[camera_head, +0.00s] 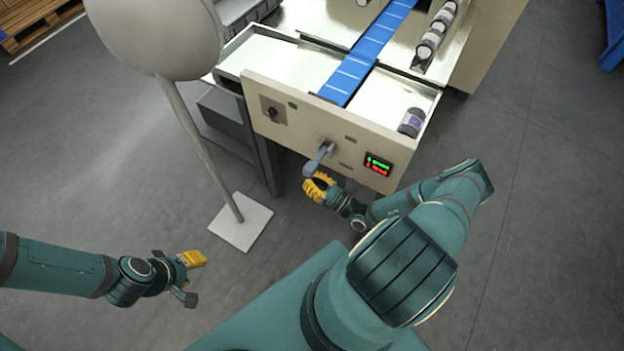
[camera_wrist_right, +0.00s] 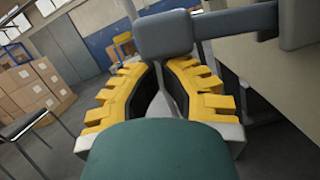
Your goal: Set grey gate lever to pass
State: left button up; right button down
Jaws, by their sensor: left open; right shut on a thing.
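The grey gate lever (camera_head: 316,162) sticks out from the cream front panel (camera_head: 290,118) and points down and left in the head view. My right gripper (camera_head: 319,183) is at the lever's lower end, with its yellow fingers shut on it. In the right wrist view the lever's block-shaped end (camera_wrist_right: 165,34) lies at the fingertips, and its grey arm (camera_wrist_right: 235,20) runs off to the right. My left gripper (camera_head: 194,279) is open and empty, low on the left, far from the panel.
A lit display (camera_head: 378,165) with green and red text and a dark switch (camera_head: 272,110) are on the panel. A blue conveyor belt (camera_head: 368,50) runs behind it. A dark jar (camera_head: 411,122) stands at right. A round-headed stand (camera_head: 241,222) is left of the panel.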

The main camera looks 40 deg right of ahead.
aim_at(312, 177)
jog(key=shift+a+r+m+p, duration=0.1)
jog(key=shift+r+m+p, duration=0.35)
jog(key=shift+r+m, duration=0.4)
pick_arm(q)
jog(key=shift+w+r+p, duration=0.2)
jog(key=shift+r, duration=0.35)
jog(key=shift+w+r+p, duration=0.2)
jog(key=shift+r, duration=0.3)
pick_arm(e)
jog(key=shift+r+h, duration=0.4)
jog(key=shift+r, duration=0.2)
